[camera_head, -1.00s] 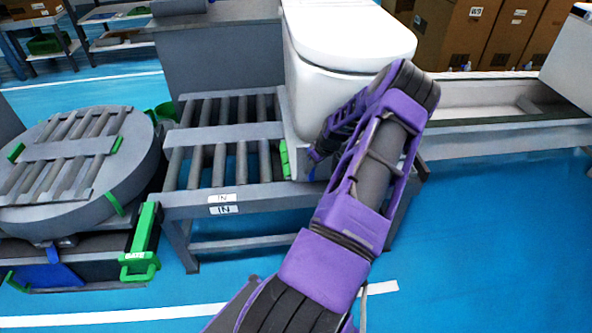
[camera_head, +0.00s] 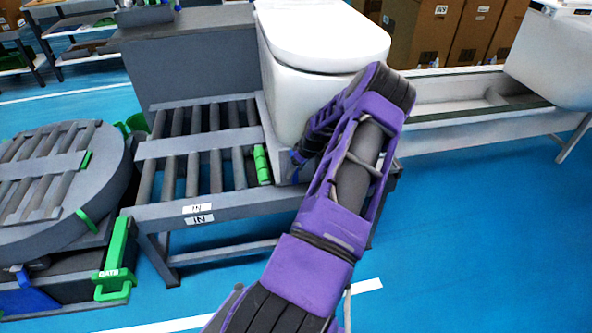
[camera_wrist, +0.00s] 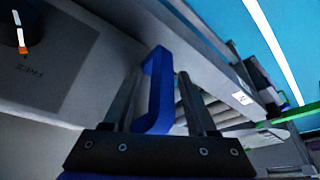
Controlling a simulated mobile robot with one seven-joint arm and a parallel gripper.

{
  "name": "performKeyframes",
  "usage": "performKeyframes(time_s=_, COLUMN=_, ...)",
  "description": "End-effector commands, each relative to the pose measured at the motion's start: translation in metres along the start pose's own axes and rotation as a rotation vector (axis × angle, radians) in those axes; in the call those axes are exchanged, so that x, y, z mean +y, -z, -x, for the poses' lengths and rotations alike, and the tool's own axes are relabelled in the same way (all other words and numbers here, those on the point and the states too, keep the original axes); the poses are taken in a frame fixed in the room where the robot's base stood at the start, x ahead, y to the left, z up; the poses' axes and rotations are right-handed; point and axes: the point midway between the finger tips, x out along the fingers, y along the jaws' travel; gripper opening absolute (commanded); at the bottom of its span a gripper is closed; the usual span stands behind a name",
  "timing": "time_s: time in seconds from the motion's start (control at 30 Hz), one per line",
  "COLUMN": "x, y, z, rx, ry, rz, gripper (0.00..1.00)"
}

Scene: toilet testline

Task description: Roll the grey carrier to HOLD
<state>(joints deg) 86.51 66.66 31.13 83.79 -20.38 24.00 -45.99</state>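The white toilet (camera_head: 322,60) stands on a grey base (camera_head: 286,172), which looks like the grey carrier, at the right end of the roller bed (camera_head: 205,150). A green block (camera_head: 262,165) sits at its left edge. My gripper (camera_head: 299,160) is low at the front of the toilet, partly hidden by my own wrist. In the wrist view, a blue handle (camera_wrist: 159,88) stands between my gripper's two dark fingers (camera_wrist: 157,100). A gap shows beside the handle, so the fingers look open around it. No HOLD sign is readable.
The bed's front rail carries IN labels (camera_head: 198,213). A round roller turntable (camera_head: 60,185) stands at the left, with a green GATE handle (camera_head: 115,262) between. A long trough (camera_head: 450,112) runs to the right, with another white unit (camera_head: 550,55).

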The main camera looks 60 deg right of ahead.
Motion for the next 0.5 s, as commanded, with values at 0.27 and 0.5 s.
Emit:
performKeyframes(time_s=0.27, x=-0.001, y=0.001, z=0.003, rx=0.001, ry=0.0, rz=0.001, gripper=0.57)
performKeyframes(time_s=0.5, x=0.001, y=0.002, z=0.04, rx=0.003, ry=-0.003, rz=0.0, gripper=0.57)
